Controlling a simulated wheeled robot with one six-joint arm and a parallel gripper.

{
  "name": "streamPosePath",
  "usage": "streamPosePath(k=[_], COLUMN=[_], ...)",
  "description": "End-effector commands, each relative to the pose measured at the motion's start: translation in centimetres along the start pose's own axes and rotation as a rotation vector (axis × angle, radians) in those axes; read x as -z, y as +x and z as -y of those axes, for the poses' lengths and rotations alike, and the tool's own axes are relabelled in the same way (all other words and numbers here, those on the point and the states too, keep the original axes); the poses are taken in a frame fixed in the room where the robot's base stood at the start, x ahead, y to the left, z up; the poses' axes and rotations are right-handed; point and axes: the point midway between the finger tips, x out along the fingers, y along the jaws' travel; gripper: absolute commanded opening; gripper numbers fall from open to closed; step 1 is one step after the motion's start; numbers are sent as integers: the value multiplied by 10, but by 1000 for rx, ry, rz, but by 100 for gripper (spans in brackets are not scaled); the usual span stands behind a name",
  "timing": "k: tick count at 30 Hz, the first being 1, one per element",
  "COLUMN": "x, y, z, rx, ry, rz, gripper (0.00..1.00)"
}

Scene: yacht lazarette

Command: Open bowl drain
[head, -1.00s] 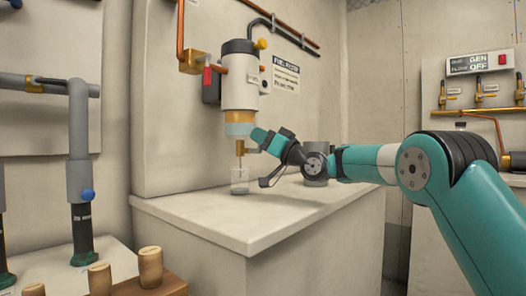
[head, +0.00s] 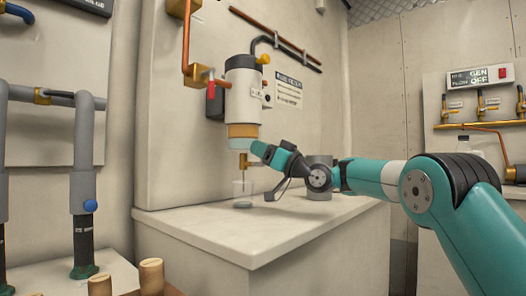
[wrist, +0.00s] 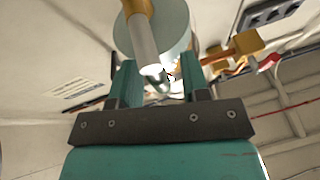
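The fuel filter (head: 242,95) is a white cylinder with a dark cap on the wall, and its clear bowl (head: 241,143) has an amber upper band. The brass drain (head: 244,163) hangs below the bowl above a small clear jar (head: 242,194) on the counter. My gripper (head: 257,149) is at the right side of the bowl's base, close to the drain. In the wrist view, my gripper's two fingers stand apart, and the drain's pale stem (wrist: 145,45) shows beyond and between them. I cannot tell whether a finger touches the drain.
A grey canister (head: 319,178) stands on the counter (head: 200,232) behind my wrist. Copper pipe (head: 187,40) and a brass block with a red lever (head: 205,75) are left of the filter. Grey pipes (head: 84,150) and wooden plugs (head: 151,273) are at left. The counter's front is clear.

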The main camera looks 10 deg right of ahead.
Motion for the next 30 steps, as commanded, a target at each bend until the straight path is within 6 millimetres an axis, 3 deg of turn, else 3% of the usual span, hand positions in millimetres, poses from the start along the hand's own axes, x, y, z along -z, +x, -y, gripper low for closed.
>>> streamPosePath(k=[11,17,24,30], x=[0,0,26,41], y=[-11,-52,-109,-144], z=[-1,-2,2,4], rx=[-2,-5,-5,-4], ry=[1,2,0,0], rz=[1,1,0,-1], gripper=[42,42,42,42])
